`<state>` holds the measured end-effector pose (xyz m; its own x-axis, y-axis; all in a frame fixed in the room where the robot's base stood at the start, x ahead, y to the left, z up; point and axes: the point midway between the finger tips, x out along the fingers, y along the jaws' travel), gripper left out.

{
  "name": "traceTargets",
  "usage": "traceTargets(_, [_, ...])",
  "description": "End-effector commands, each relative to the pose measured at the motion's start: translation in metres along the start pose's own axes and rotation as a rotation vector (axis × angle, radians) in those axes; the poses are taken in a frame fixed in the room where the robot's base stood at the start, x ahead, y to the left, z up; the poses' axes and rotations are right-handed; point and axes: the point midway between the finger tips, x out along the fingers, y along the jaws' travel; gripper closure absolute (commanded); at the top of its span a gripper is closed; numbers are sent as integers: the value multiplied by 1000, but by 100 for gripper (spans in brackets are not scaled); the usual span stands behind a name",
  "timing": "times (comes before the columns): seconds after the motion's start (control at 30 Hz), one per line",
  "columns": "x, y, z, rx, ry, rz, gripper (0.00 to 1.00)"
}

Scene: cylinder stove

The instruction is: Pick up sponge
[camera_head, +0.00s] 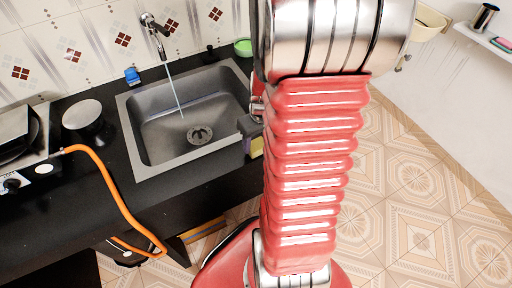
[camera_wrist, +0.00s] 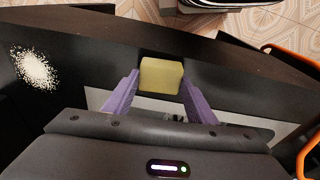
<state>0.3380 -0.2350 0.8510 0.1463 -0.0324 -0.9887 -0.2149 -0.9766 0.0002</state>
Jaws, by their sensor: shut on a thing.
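The sponge is a pale yellow block (camera_wrist: 161,74) in the middle of the wrist view. My gripper (camera_wrist: 160,84) has its two purple fingers at the sponge's left and right sides, shut on it. In the head view, a small yellow part of the sponge (camera_head: 257,147) shows beside my red arm, near the sink's right front corner. My arm hides most of the gripper there. The sponge appears held over the dark counter's edge area; its exact height is hard to tell.
A steel sink (camera_head: 190,118) with running water from a faucet (camera_head: 153,25) is set in the black counter. A blue item (camera_head: 132,76) and a green bowl (camera_head: 243,47) stand behind it. An orange hose (camera_head: 112,190) hangs at left. White grains (camera_wrist: 35,69) lie on a dark surface.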

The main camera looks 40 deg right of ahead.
Motion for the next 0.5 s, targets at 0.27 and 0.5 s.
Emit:
traceTargets(0.27, [0, 0, 0, 0, 0, 0, 70])
traceTargets(0.5, [-4, 0, -1, -1, 2, 0, 70])
